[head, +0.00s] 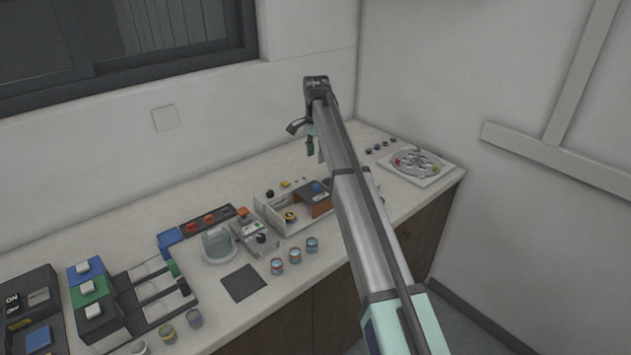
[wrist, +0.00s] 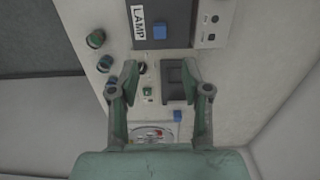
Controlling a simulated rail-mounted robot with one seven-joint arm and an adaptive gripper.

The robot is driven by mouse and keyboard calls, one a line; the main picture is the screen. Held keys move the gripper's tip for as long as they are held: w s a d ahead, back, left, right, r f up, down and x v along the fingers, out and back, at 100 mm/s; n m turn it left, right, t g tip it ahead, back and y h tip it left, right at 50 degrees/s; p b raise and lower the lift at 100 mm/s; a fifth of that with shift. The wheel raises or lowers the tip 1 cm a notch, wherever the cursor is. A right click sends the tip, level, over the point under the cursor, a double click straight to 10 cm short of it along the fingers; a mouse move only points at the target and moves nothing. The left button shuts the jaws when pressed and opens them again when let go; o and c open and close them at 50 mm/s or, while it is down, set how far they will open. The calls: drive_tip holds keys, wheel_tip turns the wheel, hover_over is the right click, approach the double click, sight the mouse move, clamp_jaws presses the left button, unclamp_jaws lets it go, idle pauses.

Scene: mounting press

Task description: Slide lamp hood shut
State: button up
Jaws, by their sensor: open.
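In the wrist view, a dark grey plate with a white LAMP label (wrist: 138,21) lies at the top edge. A blue knob (wrist: 160,31) stands on this plate, which looks like the lamp hood. A white housing with a dark square recess (wrist: 176,82) lies below it. In the head view, a low white unit with a blue knob (head: 316,187) and an orange-brown side sits mid-counter, partly beside my arm. My gripper (wrist: 160,84) is open and empty, above the counter and apart from the plate. It also shows in the head view (head: 303,138), with its fingers partly hidden.
Small cans (head: 295,256) stand along the counter's front. A round dial plate (head: 416,167) is at the right end. Switch boxes (head: 88,285) fill the left. Walls stand behind and right.

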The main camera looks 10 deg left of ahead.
sight(316, 185)
wheel_tip(316, 185, down, 12)
drive_tip(key=p, duration=0.2)
drive_tip(key=shift+p, duration=0.35)
drive_tip(key=shift+c, duration=0.4)
drive_tip(key=shift+r, duration=0.1)
clamp_jaws()
